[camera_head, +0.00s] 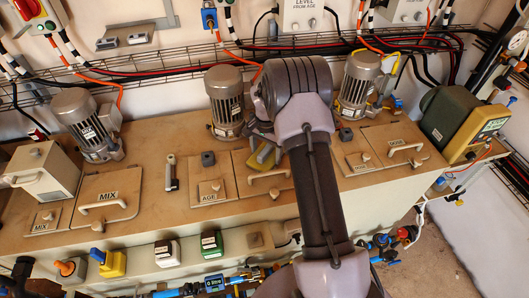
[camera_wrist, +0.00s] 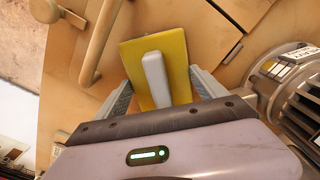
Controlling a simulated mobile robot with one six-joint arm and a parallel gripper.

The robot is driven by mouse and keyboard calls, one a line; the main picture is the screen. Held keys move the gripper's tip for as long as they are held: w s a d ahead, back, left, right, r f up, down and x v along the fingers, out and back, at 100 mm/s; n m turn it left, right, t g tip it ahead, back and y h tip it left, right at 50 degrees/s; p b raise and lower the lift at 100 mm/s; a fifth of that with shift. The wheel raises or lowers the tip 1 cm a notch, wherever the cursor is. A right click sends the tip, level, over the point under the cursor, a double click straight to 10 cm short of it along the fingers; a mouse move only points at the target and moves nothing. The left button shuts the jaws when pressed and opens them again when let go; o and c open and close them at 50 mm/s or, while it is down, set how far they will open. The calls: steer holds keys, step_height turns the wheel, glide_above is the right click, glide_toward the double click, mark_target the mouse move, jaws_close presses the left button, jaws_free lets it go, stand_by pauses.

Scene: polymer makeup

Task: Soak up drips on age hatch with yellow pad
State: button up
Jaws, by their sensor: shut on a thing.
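The yellow pad (camera_wrist: 177,50) has a pale grey grip on its back and fills the middle of the wrist view. My gripper (camera_wrist: 160,82) is shut on it, with one finger at each side. In the head view, the pad (camera_head: 262,157) shows beside my wrist, over or close to the back of the large hatch (camera_head: 256,187) with a bar handle. A small hatch (camera_head: 213,190) labelled AGE lies just left of it. I cannot tell whether the pad touches the surface. No drips can be made out; the pad and arm hide part of the hatch.
Motors stand behind the hatches, one (camera_head: 225,100) close to the pad. A bar handle (camera_wrist: 100,42) rises left of the pad in the wrist view. The MIX hatch (camera_head: 107,196) and a grey box (camera_head: 43,175) are at left. A green unit (camera_head: 462,122) stands right.

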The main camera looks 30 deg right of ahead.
steer(key=r, duration=0.2)
steer(key=shift+a+r+p, duration=0.25)
steer(key=shift+r+p, duration=1.75)
steer(key=shift+r, duration=1.1)
